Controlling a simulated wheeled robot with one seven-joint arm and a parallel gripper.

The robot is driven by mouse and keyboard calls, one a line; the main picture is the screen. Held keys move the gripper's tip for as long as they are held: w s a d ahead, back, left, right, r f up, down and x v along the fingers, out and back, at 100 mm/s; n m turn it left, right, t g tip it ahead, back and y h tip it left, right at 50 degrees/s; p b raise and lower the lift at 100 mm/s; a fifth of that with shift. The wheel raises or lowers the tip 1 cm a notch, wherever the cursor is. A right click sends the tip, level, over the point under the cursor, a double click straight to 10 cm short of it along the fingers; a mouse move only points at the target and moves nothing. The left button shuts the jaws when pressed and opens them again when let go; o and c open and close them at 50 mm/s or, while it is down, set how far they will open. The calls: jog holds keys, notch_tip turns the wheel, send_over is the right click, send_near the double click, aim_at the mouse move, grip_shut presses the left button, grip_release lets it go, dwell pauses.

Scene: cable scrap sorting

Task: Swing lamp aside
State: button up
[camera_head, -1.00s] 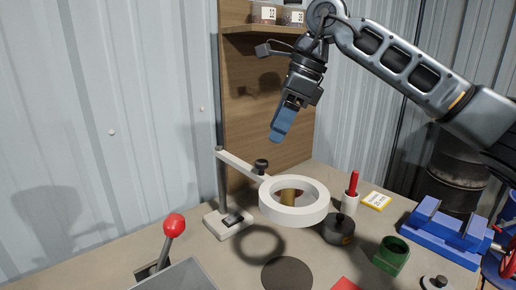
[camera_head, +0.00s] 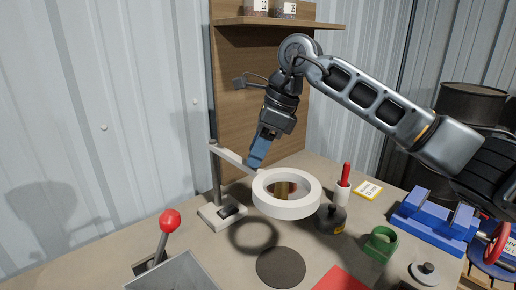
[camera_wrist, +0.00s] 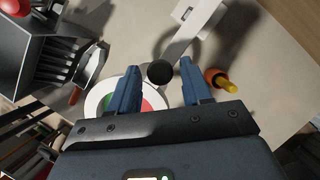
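The lamp has a white ring head (camera_head: 262,204), a pale arm (camera_head: 230,155), a grey post (camera_head: 215,178) and a flat base (camera_head: 210,213). Its ring hangs level above the bench. My gripper (camera_head: 255,164) points down at the lamp arm, near where it meets the ring. In the wrist view my gripper (camera_wrist: 162,92) is open, its two blue fingers apart. The lamp's black knob (camera_wrist: 160,73) shows in the gap, just beyond the fingertips.
Beneath the ring lies a dark round disc (camera_head: 281,268). To the right stand a dark pot (camera_head: 331,220), a red-handled tool in a white cup (camera_head: 343,188), a green holder (camera_head: 380,243) and a blue vise (camera_head: 432,222). A red-knobbed lever (camera_head: 169,221) stands front left.

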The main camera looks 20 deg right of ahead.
grip_shut()
dwell(0.5)
